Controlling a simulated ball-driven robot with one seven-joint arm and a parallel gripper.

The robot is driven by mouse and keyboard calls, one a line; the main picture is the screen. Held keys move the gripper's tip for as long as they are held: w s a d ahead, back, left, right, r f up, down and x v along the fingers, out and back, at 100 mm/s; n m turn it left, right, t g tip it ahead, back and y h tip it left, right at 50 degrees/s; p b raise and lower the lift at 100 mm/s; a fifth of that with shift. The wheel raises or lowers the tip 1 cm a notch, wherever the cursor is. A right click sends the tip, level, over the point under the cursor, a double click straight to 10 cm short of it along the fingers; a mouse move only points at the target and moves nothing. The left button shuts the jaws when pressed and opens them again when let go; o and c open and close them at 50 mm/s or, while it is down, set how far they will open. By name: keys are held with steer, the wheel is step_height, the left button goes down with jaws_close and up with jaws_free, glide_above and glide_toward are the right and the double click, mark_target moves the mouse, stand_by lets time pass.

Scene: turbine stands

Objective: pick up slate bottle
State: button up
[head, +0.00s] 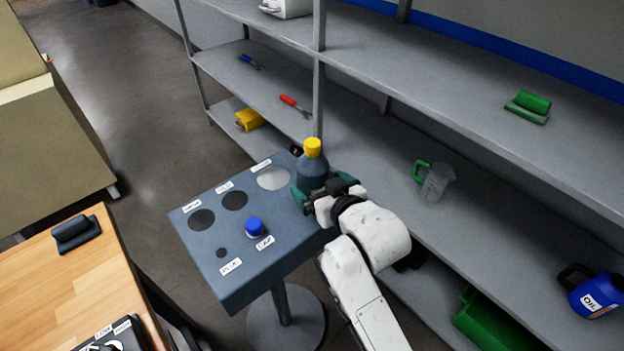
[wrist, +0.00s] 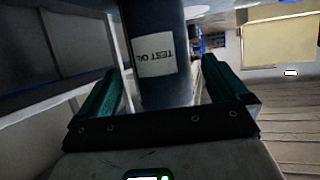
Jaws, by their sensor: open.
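The slate bottle (head: 312,172) with a yellow cap stands upright at the far right corner of the blue-grey stand (head: 213,262) in the head view. My gripper (head: 320,187) is open at the bottle's near side, its green fingers on either side of the body. In the wrist view the bottle (wrist: 155,30) rises between the two fingers (wrist: 158,82), with a white label reading TEST OIL upside down. A gap shows beside the right finger; the left finger is closer to the bottle. The bottle's base is hidden by my gripper in the head view.
The stand has several dark round holes, a pale disc (head: 273,178) and a blue cap (head: 255,227). Grey shelves (head: 400,85) run close behind and right, holding a clear jug (head: 436,183) and a blue oil can (head: 597,294). A wooden table (head: 60,275) is at lower left.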

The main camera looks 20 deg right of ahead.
steer(key=shift+p+x, duration=0.4)
steer(key=shift+x, duration=1.7)
steer(key=shift+f, duration=0.1)
steer(key=shift+c, duration=0.4)
steer(key=c, duration=1.4)
